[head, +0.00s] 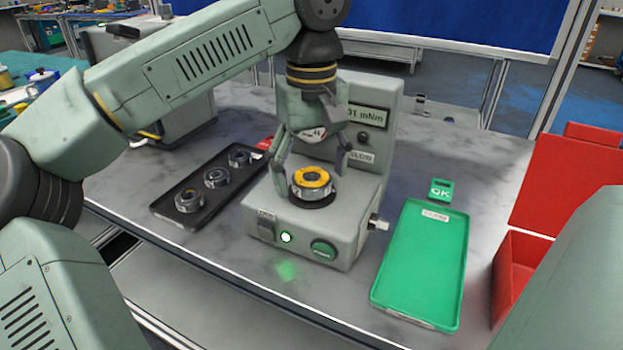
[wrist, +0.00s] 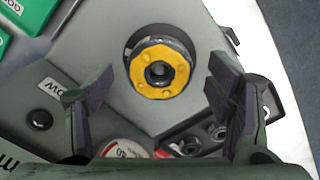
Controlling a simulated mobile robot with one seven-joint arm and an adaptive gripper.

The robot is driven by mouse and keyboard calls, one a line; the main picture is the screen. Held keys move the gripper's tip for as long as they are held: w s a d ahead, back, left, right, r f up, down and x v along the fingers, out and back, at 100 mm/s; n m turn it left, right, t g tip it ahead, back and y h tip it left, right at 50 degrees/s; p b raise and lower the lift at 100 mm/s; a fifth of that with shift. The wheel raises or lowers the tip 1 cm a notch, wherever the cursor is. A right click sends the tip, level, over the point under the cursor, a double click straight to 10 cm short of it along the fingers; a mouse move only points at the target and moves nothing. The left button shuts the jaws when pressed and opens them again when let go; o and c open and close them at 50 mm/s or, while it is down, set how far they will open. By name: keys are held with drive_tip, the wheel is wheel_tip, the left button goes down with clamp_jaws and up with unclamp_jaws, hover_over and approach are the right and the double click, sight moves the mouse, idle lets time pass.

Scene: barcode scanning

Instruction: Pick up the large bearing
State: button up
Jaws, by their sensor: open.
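The large bearing (head: 312,181) has a yellow ring face and a metallic body. It sits on the round dark seat of the grey test machine (head: 320,235). In the wrist view the bearing (wrist: 160,84) shows at top centre, beyond the fingertips. My gripper (head: 310,170) is directly above and around the bearing in the head view, pointing down, with its fingers apart. In the wrist view my gripper (wrist: 160,90) is open, one finger on each side, and neither finger visibly touches the bearing.
A black tray (head: 165,206) with several smaller bearings lies left of the machine. A green tray (head: 405,285) with an OK sign (head: 441,190) lies right. A red bin (head: 507,290) stands at far right. The machine's display (head: 368,116) rises behind the gripper.

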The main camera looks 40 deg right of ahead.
drive_tip(key=shift+f, duration=0.25)
drive_tip(key=shift+c, duration=0.5)
drive_tip(key=c, duration=1.5)
drive_tip(key=shift+r, duration=0.15)
